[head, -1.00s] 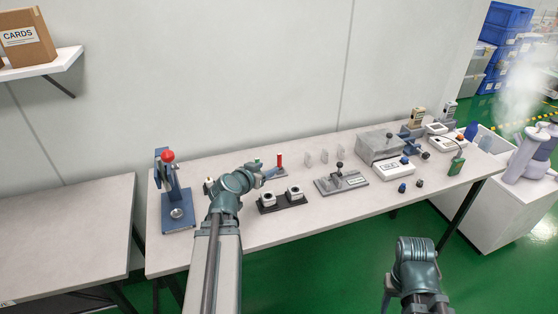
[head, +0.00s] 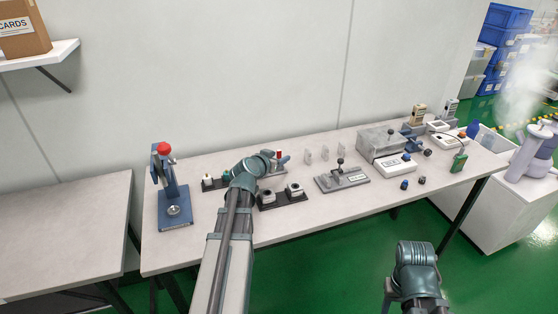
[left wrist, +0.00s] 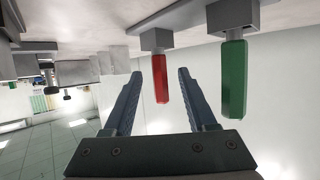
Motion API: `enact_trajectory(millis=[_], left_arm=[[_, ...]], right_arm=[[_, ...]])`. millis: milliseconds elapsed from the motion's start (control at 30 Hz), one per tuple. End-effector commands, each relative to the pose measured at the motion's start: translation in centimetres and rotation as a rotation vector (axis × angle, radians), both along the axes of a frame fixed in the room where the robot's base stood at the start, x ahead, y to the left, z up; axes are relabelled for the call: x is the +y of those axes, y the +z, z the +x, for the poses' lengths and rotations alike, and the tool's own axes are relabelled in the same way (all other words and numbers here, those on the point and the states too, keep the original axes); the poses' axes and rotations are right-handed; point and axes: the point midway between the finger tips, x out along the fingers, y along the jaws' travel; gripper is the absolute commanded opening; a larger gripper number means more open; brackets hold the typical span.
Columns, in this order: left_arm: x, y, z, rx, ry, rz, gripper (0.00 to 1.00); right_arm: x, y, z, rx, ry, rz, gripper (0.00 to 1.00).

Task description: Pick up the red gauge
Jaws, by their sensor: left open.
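The red gauge (head: 279,154) stands at the back of the table, partly hidden by my left gripper (head: 284,159) in the head view. In the left wrist view, which looks upside down, the red gauge (left wrist: 160,78) is a red handle on a grey block. It appears between the two fingertips of my left gripper (left wrist: 160,73). The fingers are open, and I see no grip on it. A green gauge (left wrist: 233,80) stands beside it. My right arm shows at the lower right of the head view, but its jaws do not show.
A blue press with a red knob (head: 172,190) stands at the left. A grey lever fixture (head: 342,178) and a grey box (head: 380,142) stand to the right. The table's front edge is clear.

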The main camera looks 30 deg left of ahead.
Motion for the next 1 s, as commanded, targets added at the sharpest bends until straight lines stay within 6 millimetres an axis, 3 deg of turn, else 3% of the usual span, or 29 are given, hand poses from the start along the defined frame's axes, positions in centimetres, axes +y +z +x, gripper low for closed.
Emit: enact_trajectory(millis=[200,467,800,1000], left_arm=[[0.4,-0.9,3.4,0.000,-0.002,-0.001,0.57],[0.3,-0.9,3.7,0.000,0.000,-0.001,0.57],[0.3,-0.9,3.7,0.000,0.000,-0.001,0.00],[0.3,-0.9,3.7,0.000,0.000,-0.001,0.00]], right_arm=[[0.0,-0.9,0.0,0.000,0.000,0.000,0.50],[0.0,-0.9,0.0,0.000,0.000,0.000,0.50],[0.0,-0.9,0.0,0.000,0.000,0.000,0.50],[0.0,-0.9,0.0,0.000,0.000,0.000,0.50]])
